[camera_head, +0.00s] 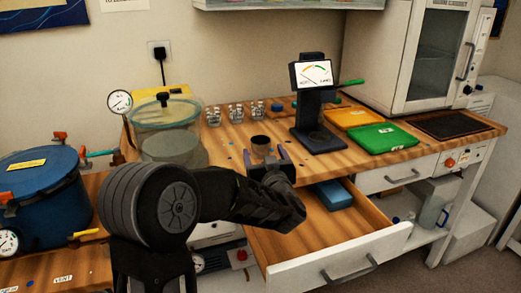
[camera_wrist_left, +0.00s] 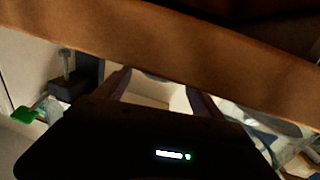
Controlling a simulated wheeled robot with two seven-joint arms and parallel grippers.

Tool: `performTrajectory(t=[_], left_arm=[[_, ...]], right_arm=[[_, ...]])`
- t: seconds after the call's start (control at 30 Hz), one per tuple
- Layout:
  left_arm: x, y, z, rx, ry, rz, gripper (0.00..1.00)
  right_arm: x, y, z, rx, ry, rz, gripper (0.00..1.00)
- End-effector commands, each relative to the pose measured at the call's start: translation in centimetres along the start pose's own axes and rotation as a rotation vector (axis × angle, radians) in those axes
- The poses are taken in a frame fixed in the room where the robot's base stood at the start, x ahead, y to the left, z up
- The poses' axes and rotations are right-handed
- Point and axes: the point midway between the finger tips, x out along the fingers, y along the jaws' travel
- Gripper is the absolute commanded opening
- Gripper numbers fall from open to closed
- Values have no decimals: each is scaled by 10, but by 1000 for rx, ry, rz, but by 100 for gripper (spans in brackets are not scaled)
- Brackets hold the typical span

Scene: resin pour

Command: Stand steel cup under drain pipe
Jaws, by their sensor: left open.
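A small cup (camera_head: 260,143) with a dark top stands on the wooden bench near its front edge; I take it for the steel cup. My left gripper (camera_head: 268,156) is open, its two fingers at the near side of the cup, partly hiding its lower part. In the left wrist view a pale surface (camera_wrist_left: 158,92) shows between the open fingers (camera_wrist_left: 160,82); I cannot tell if the fingers touch anything. I cannot clearly make out the drain pipe. My right gripper is out of view.
An open drawer (camera_head: 335,260) with a blue block (camera_head: 334,194) juts out below the bench. A glass chamber (camera_head: 166,130) and a blue pot (camera_head: 40,195) stand left.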

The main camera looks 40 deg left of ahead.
Motion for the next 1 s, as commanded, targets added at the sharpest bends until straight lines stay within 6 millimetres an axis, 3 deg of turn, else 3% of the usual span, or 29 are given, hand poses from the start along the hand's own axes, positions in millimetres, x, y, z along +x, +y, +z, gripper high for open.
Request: performTrajectory(t=[0.27,0.63,1.0], left_arm=[[5,0,0,0,-1,0,78],[50,2,0,0,0,0,78],[52,2,-1,0,-1,1,78]], right_arm=[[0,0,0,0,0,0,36],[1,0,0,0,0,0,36],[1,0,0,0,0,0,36]])
